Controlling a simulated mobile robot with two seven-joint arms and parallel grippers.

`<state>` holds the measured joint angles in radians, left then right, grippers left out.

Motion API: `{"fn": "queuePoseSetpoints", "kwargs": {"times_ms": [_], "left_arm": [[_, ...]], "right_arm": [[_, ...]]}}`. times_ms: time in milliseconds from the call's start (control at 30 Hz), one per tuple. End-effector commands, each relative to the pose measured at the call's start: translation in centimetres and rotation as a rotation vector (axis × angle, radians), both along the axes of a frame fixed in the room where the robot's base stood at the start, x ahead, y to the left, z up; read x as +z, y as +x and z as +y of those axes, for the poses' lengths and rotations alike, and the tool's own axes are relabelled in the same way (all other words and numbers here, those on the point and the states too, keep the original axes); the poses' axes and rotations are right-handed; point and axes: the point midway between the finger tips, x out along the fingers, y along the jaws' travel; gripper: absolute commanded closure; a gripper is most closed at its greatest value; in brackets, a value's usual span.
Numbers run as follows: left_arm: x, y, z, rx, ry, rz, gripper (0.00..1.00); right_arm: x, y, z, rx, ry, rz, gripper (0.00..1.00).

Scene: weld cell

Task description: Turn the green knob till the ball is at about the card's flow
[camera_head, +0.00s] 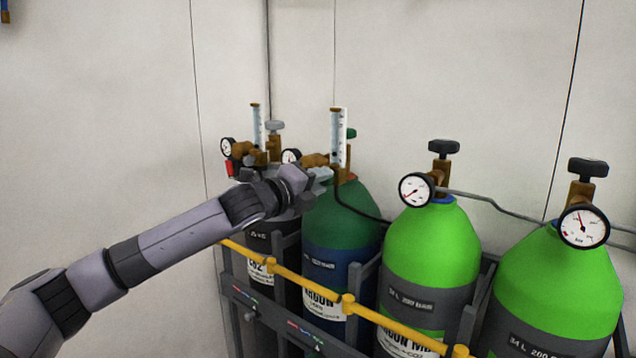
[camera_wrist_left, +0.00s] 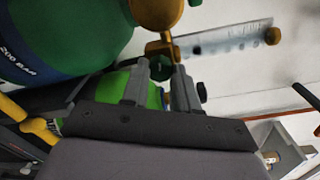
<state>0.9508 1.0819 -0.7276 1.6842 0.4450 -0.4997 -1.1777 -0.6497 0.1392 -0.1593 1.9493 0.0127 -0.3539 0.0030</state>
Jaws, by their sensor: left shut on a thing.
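My left gripper (camera_head: 322,174) is at the regulator of the dark green and blue argon cylinder (camera_head: 340,220). In the left wrist view its two fingers (camera_wrist_left: 160,78) are shut on the small green knob (camera_wrist_left: 160,68), one finger on each side. The knob is hidden in the head view. The flowmeter (camera_head: 338,138) stands upright above the gripper, and its clear tube also shows in the wrist view (camera_wrist_left: 225,40). The ball's height and any card's flow value are too small to read. My right gripper is not in view.
A second flowmeter (camera_head: 258,127) stands on the cylinder to the left. Two bright green cylinders (camera_head: 432,248) with gauges stand to the right. A yellow rail (camera_head: 310,285) runs across the cylinders' front. The wall (camera_head: 450,60) is close behind.

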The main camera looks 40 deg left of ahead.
Motion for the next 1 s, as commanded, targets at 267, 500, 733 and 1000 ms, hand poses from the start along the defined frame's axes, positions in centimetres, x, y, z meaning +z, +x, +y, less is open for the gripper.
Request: {"fn": "queuePoseSetpoints", "kwargs": {"times_ms": [267, 500, 733, 1000], "left_arm": [[-0.14, 0.02, 0.02, 0.001, -0.263, 0.024, 1.0], [-0.15, 0.02, 0.04, 0.001, -0.491, 0.042, 1.0], [-0.15, 0.03, 0.04, 0.001, -0.708, 0.058, 1.0], [-0.16, 0.03, 0.04, 0.001, -0.964, 0.079, 1.0]], "right_arm": [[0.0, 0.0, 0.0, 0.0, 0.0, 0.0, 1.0], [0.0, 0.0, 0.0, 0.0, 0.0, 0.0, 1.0], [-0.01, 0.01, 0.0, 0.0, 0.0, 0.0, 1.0], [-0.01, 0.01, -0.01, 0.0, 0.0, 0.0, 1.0]]}}
